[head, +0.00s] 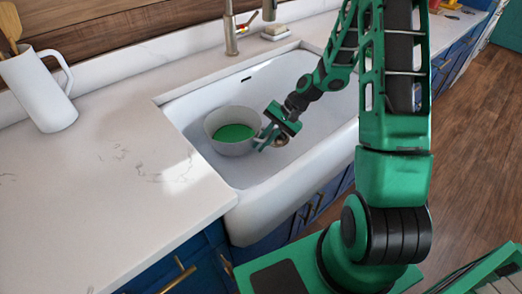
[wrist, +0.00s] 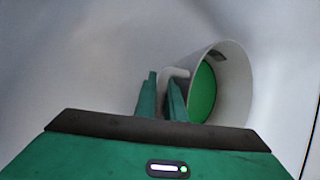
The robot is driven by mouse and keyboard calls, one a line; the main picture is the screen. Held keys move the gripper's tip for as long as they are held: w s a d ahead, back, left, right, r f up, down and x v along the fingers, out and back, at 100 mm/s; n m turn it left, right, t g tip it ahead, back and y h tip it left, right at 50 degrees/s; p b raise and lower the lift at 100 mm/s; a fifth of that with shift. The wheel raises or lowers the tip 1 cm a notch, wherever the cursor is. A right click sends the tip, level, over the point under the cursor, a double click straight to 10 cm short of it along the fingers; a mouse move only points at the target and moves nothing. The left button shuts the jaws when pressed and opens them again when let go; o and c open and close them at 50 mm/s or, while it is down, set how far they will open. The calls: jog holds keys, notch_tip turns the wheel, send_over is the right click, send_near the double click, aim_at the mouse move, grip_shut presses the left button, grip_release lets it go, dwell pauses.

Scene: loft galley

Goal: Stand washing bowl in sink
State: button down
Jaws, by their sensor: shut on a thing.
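My gripper (head: 264,136) is at the bowl's right side, low in the sink. In the wrist view its green fingers (wrist: 162,98) are close together on a pale handle-like part of the bowl. Whether the bowl's base touches the sink floor is hidden.
A faucet (head: 231,35) and a soap dish (head: 275,32) stand behind the sink. A white pitcher (head: 38,88) with wooden utensils stands on the counter (head: 110,185) at left. The sink's front wall is close below my arm. The sink's right part looks clear.

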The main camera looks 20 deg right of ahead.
jog(key=shift+f, duration=1.9)
jog(key=c, duration=1.8)
grip_release()
jog(key=shift+c, duration=0.2)
jog(key=v, duration=1.2)
